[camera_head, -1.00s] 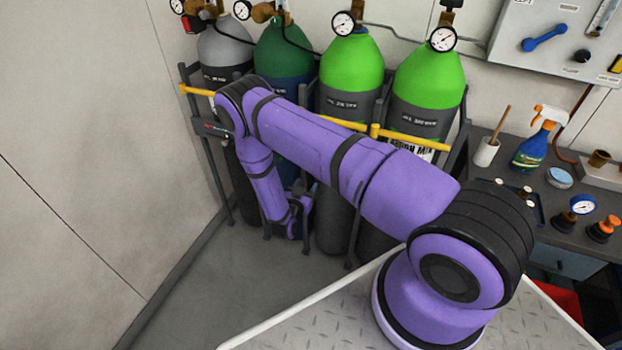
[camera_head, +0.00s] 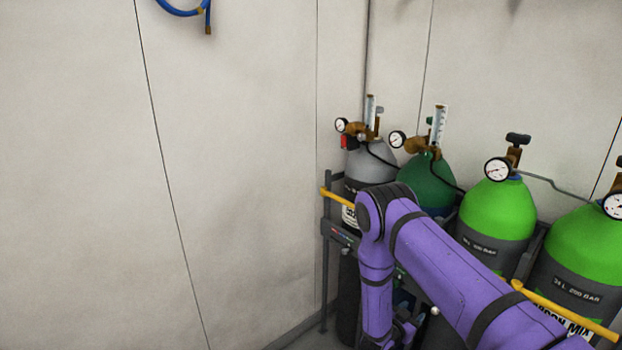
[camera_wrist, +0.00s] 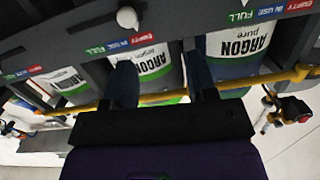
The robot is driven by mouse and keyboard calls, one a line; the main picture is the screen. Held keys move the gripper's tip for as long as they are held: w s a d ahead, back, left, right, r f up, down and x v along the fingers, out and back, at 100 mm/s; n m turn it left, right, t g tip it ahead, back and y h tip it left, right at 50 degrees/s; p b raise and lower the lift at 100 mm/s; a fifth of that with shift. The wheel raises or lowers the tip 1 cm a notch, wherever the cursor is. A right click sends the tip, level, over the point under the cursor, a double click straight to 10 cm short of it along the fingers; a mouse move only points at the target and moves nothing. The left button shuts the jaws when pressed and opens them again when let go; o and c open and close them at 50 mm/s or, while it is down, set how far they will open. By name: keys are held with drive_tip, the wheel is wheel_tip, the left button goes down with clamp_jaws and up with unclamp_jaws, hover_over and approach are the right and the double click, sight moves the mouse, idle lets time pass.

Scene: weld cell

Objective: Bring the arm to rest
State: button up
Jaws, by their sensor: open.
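My purple arm (camera_head: 440,265) reaches from the lower right in the head view, bends at its elbow in front of the grey cylinder, and hangs down from there. Its lower end is cut off at the bottom edge. In the wrist view my gripper (camera_wrist: 161,80) shows two dark fingers spread apart, with nothing between them. The fingers point toward the cylinder rack, and a white argon cylinder label (camera_wrist: 150,62) shows behind the gap. I cannot tell how far the fingertips are from the rack.
A grey cylinder (camera_head: 371,163), a dark green one (camera_head: 426,178) and two bright green ones (camera_head: 496,212) (camera_head: 585,250) stand in the rack. A yellow bar (camera_head: 565,312) crosses their front. Gauges top them. A blue hose (camera_head: 184,10) hangs on the bare left wall.

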drive_tip(key=w+a+r+y, duration=0.2)
drive_tip(key=w+r+y, duration=0.1)
drive_tip(key=w+r, duration=0.55)
drive_tip(key=s+a+r+n+y, duration=0.15)
drive_tip(key=r+y, duration=0.25)
drive_tip(key=r, duration=0.8)
drive_tip(key=a+r+n+y, duration=0.1)
drive_tip(key=a+r+y, duration=0.2)
drive_tip(key=r, duration=0.9)
drive_tip(key=s+r+n+g+y, duration=0.3)
drive_tip(key=s+r+n+y, duration=0.2)
drive_tip(key=s+r, duration=1.45)
drive_tip(key=s+d+r+n+g+h, duration=0.1)
drive_tip(key=s, duration=1)
drive_tip(key=s+d+r+n+g+h, duration=0.1)
drive_tip(key=s+d+r+n, duration=0.1)
drive_tip(key=s, duration=0.9)
drive_tip(key=shift+s+r, duration=0.3)
drive_tip(key=shift+s, duration=0.1)
drive_tip(key=shift+d, duration=0.2)
